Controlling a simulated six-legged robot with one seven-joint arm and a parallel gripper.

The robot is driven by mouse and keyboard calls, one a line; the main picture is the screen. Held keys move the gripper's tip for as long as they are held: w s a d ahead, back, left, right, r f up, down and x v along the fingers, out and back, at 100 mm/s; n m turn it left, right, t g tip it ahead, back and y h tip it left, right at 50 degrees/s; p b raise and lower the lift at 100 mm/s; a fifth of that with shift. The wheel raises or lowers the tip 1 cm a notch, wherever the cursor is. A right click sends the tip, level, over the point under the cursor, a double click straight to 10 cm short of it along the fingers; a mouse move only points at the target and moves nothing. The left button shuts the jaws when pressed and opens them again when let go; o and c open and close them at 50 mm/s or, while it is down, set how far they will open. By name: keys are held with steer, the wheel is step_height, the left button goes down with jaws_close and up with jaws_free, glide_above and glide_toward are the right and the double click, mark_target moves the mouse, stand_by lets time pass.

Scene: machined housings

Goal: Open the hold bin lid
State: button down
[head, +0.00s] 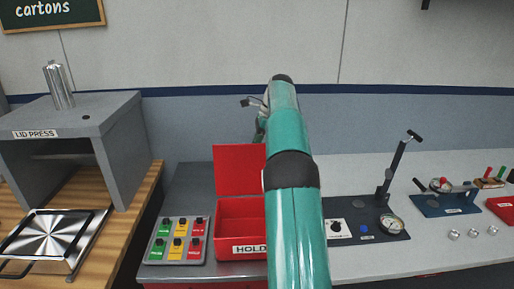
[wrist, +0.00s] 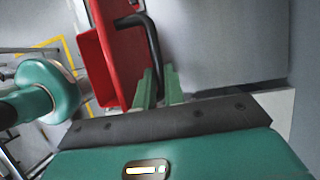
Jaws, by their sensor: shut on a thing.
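The red hold bin (head: 240,215), with a HOLD label on its front, stands on the grey bench in the head view. Its red lid (head: 238,170) stands upright at the back edge, so the bin's mouth is open; my arm covers the right part of both. In the wrist view the lid (wrist: 122,55) shows as a red panel with a black bar handle (wrist: 152,42). My gripper (wrist: 159,82) has its two green fingers closed on that handle. In the head view my gripper is mostly hidden behind my arm.
Left of the bin is a panel of coloured switches (head: 178,240). Further left stands the grey lid press (head: 75,130) with a metal tray (head: 52,240).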

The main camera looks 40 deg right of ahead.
steer(key=shift+w+d+f, duration=0.25)
steer(key=shift+w+f, duration=0.05)
steer(key=shift+w, duration=0.2)
steer(key=shift+w+d+f, duration=0.25)
steer(key=shift+w, duration=0.25)
steer(key=shift+w+r, duration=0.1)
